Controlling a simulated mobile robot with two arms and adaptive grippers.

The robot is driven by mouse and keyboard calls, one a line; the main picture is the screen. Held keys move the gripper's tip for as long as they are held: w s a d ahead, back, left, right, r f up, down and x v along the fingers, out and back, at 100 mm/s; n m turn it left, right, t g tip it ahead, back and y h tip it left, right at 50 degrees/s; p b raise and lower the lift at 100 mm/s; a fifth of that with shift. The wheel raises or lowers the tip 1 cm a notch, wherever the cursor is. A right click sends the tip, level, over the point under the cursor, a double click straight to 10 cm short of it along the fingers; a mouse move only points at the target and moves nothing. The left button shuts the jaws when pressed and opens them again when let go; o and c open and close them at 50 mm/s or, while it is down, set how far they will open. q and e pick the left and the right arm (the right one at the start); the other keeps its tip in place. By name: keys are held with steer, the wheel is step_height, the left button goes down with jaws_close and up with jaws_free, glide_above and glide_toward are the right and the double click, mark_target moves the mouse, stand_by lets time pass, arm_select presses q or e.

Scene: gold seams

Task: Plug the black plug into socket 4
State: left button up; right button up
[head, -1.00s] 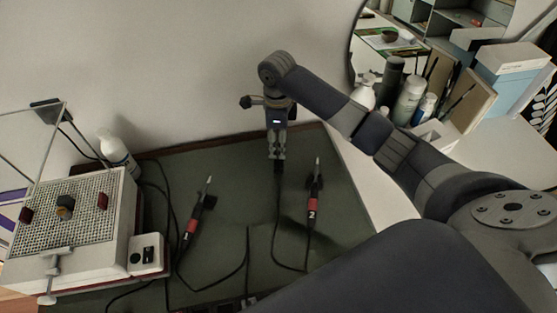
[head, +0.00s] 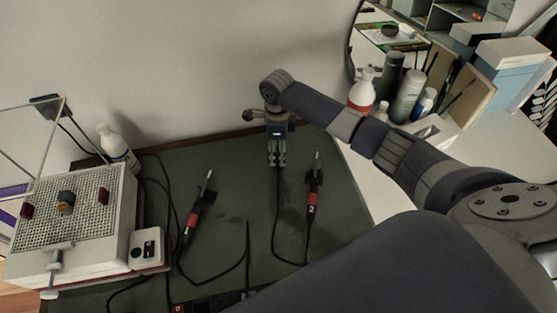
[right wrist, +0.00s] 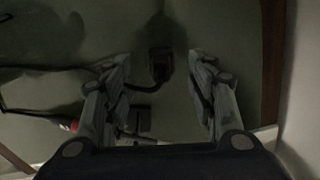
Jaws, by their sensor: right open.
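My right gripper (head: 277,163) points down over the dark green mat near its back edge, with its fingers apart. In the right wrist view the open fingers (right wrist: 162,92) stand on either side of a black plug (right wrist: 160,66), which looks ungripped. In the head view the fingers mostly hide the plug; its black cable (head: 277,205) runs toward the front. Dark hardware (head: 232,303) with a red tag (head: 178,308) shows at the bottom edge; I cannot read socket numbers on it. My left gripper is out of view.
Two corded pen tools with red bands lie on the mat (head: 225,215), one left (head: 193,220) and one right (head: 312,195) of the gripper. A perforated white box (head: 75,215) stands left, beside a white bottle (head: 115,142). Bottles (head: 405,97) and boxes (head: 510,75) stand at the right.

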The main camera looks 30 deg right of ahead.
steer(key=f, duration=0.4)
steer(key=shift+d+f, duration=0.2)
steer(key=shift+f, duration=0.1)
steer(key=c, duration=1.1)
